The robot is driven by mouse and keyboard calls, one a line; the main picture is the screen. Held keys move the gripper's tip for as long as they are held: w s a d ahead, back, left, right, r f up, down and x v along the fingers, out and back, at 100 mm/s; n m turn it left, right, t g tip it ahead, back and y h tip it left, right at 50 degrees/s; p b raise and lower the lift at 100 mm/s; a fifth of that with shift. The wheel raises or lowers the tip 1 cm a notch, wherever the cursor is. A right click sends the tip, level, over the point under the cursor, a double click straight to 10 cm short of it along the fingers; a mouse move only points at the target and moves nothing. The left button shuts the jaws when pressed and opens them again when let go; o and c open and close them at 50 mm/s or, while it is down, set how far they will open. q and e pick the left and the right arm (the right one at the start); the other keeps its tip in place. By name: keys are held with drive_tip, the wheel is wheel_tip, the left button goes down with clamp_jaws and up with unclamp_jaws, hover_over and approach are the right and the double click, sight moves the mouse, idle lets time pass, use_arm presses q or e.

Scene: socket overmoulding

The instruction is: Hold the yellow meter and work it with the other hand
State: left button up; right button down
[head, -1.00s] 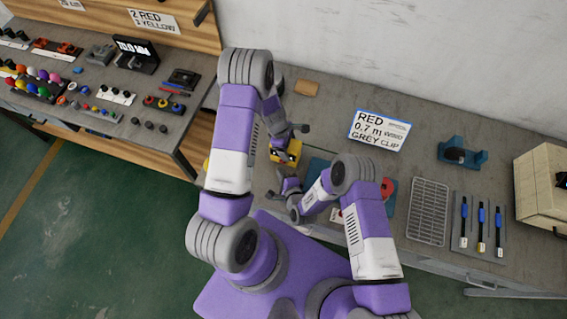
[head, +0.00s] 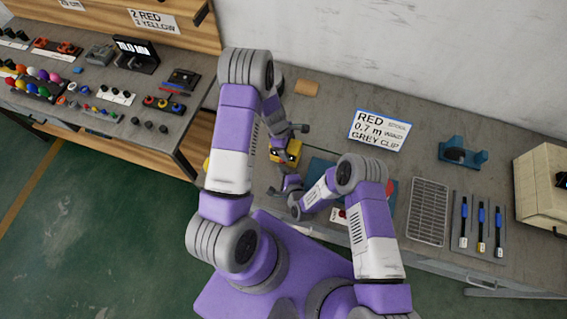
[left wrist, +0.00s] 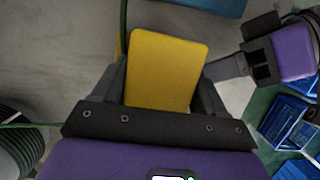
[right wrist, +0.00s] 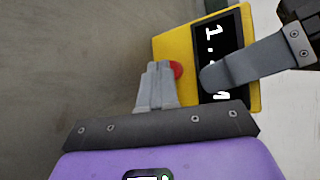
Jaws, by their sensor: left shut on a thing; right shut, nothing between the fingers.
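The yellow meter (head: 292,147) is held above the bench by my left gripper (head: 290,135). In the left wrist view the plain yellow back of the meter (left wrist: 167,70) fills the space between the two left fingers (left wrist: 165,85). In the right wrist view the meter (right wrist: 163,47) shows a dark display (right wrist: 222,37) with white characters, partly hidden by a left finger. My right gripper (right wrist: 157,75) is shut and empty, its tips beside the red button (right wrist: 176,70), overlapping its edge in view. Whether they touch it I cannot tell.
A sign reading RED, 0.7 m, GREY CLIP (head: 380,130) lies on the bench. A grey rack (head: 428,210), several blue-handled tools (head: 481,225), a blue fixture (head: 462,153) and a beige box (head: 545,180) are at the right. A side bench (head: 100,85) carries many small parts.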

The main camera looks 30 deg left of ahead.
drive_tip(key=shift+w+a, duration=0.1)
drive_tip(key=shift+w, duration=0.35)
idle(0.6)
drive_tip(key=shift+s+d, duration=0.25)
drive_tip(key=shift+s, duration=0.75)
drive_tip(key=shift+s+d, duration=0.2)
drive_tip(key=shift+s, duration=0.6)
drive_tip(key=shift+s+d, duration=0.2)
drive_tip(key=shift+s, duration=0.65)
drive_tip(key=shift+s+d, duration=0.2)
drive_tip(key=shift+s, duration=0.6)
use_arm(q)
drive_tip(key=o, duration=1.1)
